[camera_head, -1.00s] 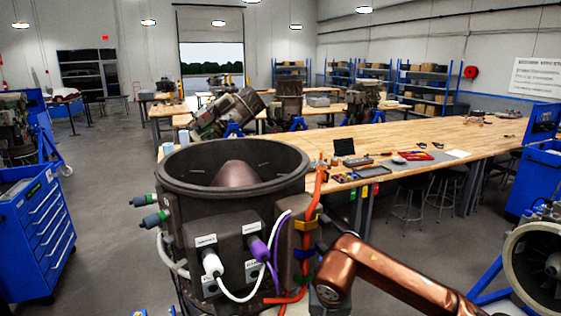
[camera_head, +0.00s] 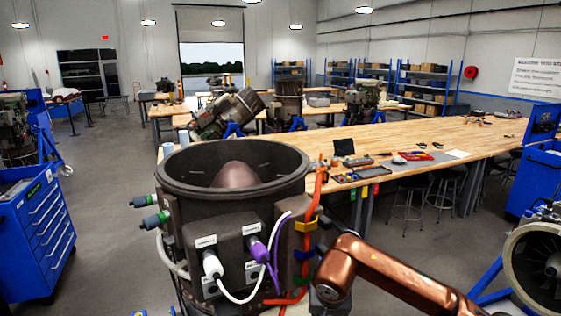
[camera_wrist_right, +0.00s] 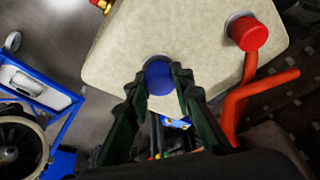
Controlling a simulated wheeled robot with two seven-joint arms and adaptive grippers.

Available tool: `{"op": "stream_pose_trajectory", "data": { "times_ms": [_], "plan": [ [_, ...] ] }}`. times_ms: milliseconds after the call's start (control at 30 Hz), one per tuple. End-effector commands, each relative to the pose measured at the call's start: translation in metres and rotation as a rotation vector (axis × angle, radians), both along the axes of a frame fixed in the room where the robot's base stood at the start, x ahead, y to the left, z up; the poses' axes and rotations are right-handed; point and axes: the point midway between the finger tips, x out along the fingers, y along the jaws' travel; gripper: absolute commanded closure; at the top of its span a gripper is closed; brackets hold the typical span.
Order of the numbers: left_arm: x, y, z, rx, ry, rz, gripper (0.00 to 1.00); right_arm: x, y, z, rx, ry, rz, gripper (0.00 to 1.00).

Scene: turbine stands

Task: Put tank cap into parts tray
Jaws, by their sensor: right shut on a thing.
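In the right wrist view a cream-coloured tank (camera_wrist_right: 195,35) fills the upper middle. A round blue cap (camera_wrist_right: 158,73) sits at its lower edge. My right gripper (camera_wrist_right: 157,84) has its dark green fingers on both sides of the blue cap and is shut on it. The cap still appears to be at the tank; I cannot tell whether it is loose. A red cap (camera_wrist_right: 247,32) is on the tank to the right. In the head view my right gripper is hidden below the frame. I cannot clearly make out the parts tray. My left gripper is not in view.
A dark turbine casing (camera_head: 215,195) with cables and an orange-red hose (camera_head: 311,225) stands directly in front. A long wooden bench (camera_head: 430,135) lies behind it. Blue tool cabinets (camera_head: 40,230) stand at the left. A turbine (camera_head: 540,262) is at the right.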

Motion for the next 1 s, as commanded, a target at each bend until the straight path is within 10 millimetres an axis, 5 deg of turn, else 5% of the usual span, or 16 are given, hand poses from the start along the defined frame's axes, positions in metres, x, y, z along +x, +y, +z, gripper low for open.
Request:
{"op": "stream_pose_trajectory", "data": {
  "times_ms": [1000],
  "plan": [
    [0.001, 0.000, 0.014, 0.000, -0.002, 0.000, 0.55, 0.000, 0.000, 0.027, 0.000, -0.002, -0.001, 1.00]
  ]
}}
